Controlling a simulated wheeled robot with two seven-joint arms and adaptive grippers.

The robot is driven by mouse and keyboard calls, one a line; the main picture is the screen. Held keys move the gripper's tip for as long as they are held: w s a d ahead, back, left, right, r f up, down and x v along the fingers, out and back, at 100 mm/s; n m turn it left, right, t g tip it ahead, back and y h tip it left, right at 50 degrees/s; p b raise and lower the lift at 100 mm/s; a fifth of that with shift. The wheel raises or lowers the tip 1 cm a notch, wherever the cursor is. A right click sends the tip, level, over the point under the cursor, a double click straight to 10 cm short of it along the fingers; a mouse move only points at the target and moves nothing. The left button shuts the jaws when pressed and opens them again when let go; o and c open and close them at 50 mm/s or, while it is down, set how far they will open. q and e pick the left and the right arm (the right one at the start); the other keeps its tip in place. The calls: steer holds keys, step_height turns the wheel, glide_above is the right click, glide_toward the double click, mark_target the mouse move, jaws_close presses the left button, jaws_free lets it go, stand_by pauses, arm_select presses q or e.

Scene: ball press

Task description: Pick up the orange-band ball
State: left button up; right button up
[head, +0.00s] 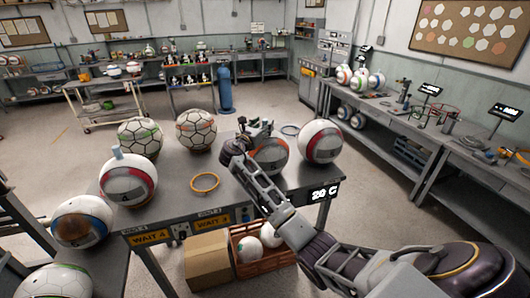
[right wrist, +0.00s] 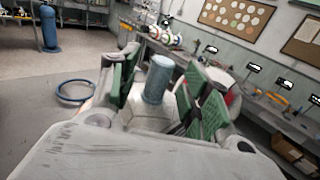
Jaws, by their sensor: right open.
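A ball with an orange and grey band (head: 270,157) sits on the grey workbench (head: 190,208), partly hidden behind my right arm. My right gripper (head: 260,130) is over the top of this ball. In the right wrist view its green finger pads (right wrist: 155,90) stand apart on both sides of a blue-grey cylindrical stem (right wrist: 158,78). The stem rises from a pale ball surface below it; whether a pad touches it I cannot tell. My left gripper is not in view.
A red-band ball (head: 320,141) stands close on the right. A green-line ball (head: 140,136), an orange-line ball (head: 196,129) and a stemmed red-band ball (head: 128,182) stand left. A yellow ring (head: 205,182) lies on the bench. An orange crate (head: 251,266) stands below.

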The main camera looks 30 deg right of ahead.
steer(key=shift+x, duration=1.2)
steer(key=shift+a, duration=0.1)
jaws_close()
steer(key=shift+r, duration=0.1)
